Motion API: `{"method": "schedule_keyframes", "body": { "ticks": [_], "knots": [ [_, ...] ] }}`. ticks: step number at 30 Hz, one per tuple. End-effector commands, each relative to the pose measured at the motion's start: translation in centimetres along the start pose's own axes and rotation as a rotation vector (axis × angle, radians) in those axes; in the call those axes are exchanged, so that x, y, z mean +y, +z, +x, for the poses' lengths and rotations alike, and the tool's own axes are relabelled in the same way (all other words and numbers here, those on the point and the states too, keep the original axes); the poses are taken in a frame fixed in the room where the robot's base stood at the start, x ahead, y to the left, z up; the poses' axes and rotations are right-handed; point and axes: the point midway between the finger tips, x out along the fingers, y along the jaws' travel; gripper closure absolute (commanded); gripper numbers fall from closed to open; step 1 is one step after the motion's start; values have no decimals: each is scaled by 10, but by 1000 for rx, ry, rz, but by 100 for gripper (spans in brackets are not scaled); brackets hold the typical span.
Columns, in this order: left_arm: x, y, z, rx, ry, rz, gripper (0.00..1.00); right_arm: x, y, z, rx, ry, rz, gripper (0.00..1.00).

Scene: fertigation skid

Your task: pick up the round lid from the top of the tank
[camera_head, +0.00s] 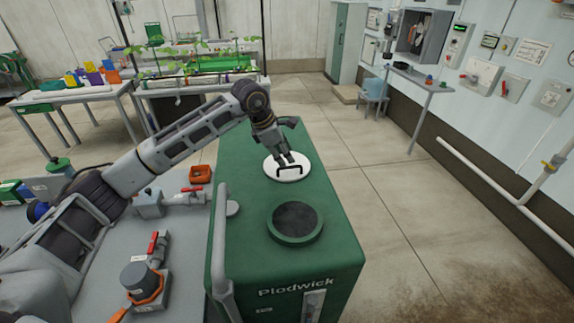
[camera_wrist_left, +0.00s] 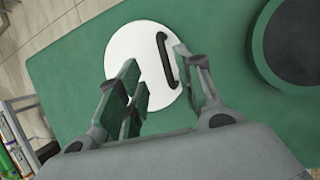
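The round lid (camera_head: 273,172) is a white disc with a black bar handle (camera_head: 289,169). It lies flat on top of the green tank (camera_head: 245,215), behind a dark round opening with a raised green rim (camera_head: 296,240). My left gripper (camera_head: 285,158) is just above the lid, pointing down at the handle. In the left wrist view, the lid (camera_wrist_left: 128,45) is partly covered by the fingers. The left gripper (camera_wrist_left: 158,60) is open there, with the handle (camera_wrist_left: 165,60) showing between its fingers. I cannot tell whether they touch it. My right gripper is not in view.
A grey bench at the left carries red-handled valves (camera_head: 156,243) and an orange tray (camera_head: 201,174). A plant table (camera_head: 200,78) stands behind.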

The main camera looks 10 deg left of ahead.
Motion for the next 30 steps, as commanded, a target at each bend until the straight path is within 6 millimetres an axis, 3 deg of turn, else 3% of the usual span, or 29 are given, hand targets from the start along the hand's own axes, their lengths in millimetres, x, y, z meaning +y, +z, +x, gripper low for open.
{"method": "schedule_keyframes", "body": {
  "ticks": [19,30],
  "knots": [
    [-2,1,13,0,-1,1,64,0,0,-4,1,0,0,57],
    [-7,4,43,1,-2,0,64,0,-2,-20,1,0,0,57]
  ]
}}
